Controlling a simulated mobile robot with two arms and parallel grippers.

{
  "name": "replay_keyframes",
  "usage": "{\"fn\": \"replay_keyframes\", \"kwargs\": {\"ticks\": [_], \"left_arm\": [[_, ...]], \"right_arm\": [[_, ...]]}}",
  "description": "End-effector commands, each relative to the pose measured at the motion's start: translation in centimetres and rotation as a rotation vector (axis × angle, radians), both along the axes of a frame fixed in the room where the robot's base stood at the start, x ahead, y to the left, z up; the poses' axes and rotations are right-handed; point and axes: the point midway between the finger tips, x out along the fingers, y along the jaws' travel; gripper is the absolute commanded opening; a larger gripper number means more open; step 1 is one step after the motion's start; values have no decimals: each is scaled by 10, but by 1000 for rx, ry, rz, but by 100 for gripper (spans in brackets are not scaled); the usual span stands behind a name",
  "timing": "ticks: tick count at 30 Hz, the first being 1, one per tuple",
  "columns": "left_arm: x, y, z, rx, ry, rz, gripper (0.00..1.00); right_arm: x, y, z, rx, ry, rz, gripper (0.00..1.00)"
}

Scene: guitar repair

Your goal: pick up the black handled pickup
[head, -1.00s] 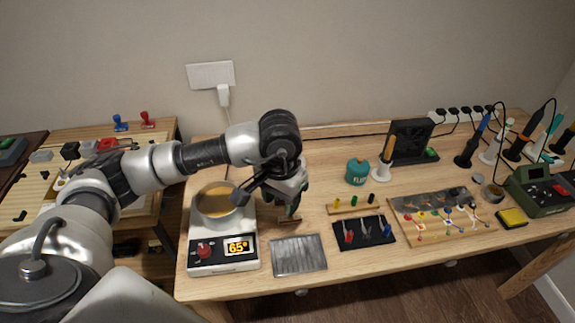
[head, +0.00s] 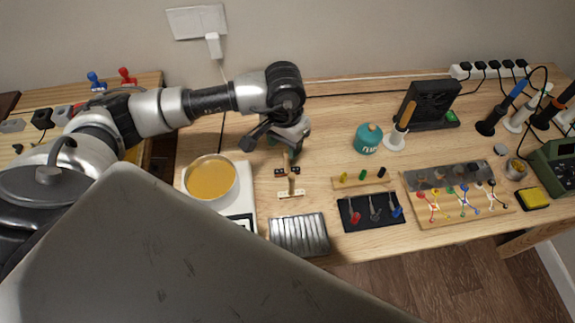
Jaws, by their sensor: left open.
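A small block with a black top (head: 42,118), which looks like the black handled pickup, stands on the left wooden table between a grey one (head: 12,125) and a red one that is partly hidden by my arm. My left gripper (head: 288,146) is open and points down over the main bench, far to the right of the black one. A small wooden piece with a cream base (head: 291,194) stands just below and in front of this gripper, with small dark parts beside it. I see nothing between the fingers. My right gripper is out of view.
A pot of amber liquid (head: 211,178) on a white heater stands left of the gripper. A ridged metal tray (head: 298,235) lies in front. A teal flux jar (head: 368,138), tool mats and soldering stands fill the right. My own grey body part covers the foreground.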

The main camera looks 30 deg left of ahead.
Motion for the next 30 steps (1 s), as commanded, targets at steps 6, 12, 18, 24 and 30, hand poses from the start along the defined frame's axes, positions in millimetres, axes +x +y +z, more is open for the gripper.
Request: {"fn": "replay_keyframes", "kwargs": {"ticks": [6,12,18,24,30], "left_arm": [[-2,-8,-30,0,6,1,48],[-1,-7,-48,-1,2,0,48],[0,-7,-49,0,1,0,48],[0,-7,-49,0,1,0,19],[0,-7,-48,0,0,0,0]], "right_arm": [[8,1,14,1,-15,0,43],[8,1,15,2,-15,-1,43],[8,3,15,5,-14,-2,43],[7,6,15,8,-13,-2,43],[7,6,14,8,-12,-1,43]]}}
